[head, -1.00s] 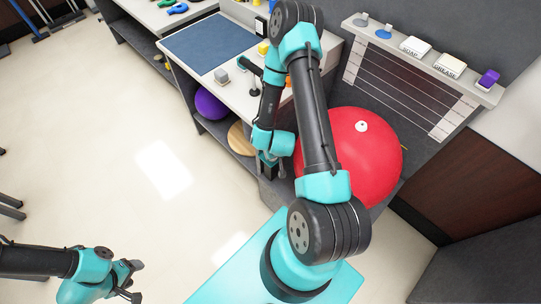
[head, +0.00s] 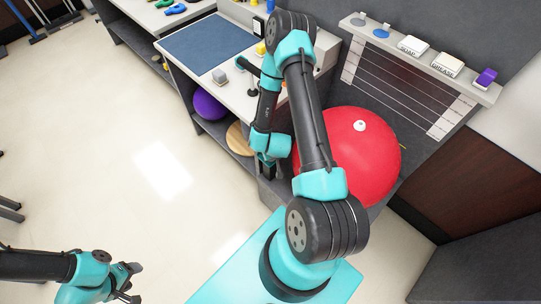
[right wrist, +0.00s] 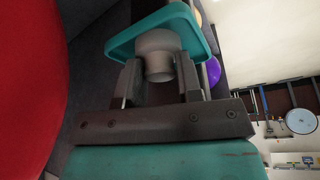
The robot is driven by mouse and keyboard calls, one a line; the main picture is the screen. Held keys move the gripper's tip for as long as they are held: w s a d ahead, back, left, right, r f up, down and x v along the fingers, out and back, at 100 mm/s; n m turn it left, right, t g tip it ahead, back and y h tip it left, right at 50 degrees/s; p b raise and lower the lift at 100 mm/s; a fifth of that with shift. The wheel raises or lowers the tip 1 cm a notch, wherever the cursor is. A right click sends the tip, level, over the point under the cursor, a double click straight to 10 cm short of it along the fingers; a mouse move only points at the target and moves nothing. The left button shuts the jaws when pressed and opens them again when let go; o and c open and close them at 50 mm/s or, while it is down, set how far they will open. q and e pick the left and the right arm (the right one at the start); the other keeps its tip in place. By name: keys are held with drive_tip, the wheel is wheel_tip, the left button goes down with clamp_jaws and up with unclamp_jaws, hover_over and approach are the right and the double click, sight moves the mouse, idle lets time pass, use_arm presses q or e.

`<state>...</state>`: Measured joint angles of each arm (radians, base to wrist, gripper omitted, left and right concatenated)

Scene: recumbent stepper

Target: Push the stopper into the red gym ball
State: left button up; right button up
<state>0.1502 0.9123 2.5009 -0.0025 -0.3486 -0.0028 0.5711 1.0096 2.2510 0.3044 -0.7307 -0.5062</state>
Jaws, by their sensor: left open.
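The red gym ball (head: 370,165) sits at the right end of the bench, partly behind my right arm. A small white stopper (head: 360,125) shows on top of the ball; how deep it sits I cannot tell. The ball (right wrist: 30,80) fills the left side of the right wrist view. My right gripper (right wrist: 158,75) has its fingers apart, with a grey cylinder in a teal frame between or beyond them. Whether they grip it I cannot tell. My left gripper (head: 131,287) is open and empty at the lower left, far from the ball.
The bench holds a blue mat (head: 207,44) and a grey block (head: 220,76). A purple ball (head: 210,104) and a wooden disc (head: 239,138) are on its lower shelf. A wall shelf (head: 420,58) carries soap and grease boxes.

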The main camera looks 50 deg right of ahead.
clamp_jaws()
drive_tip(key=shift+r, duration=2.55)
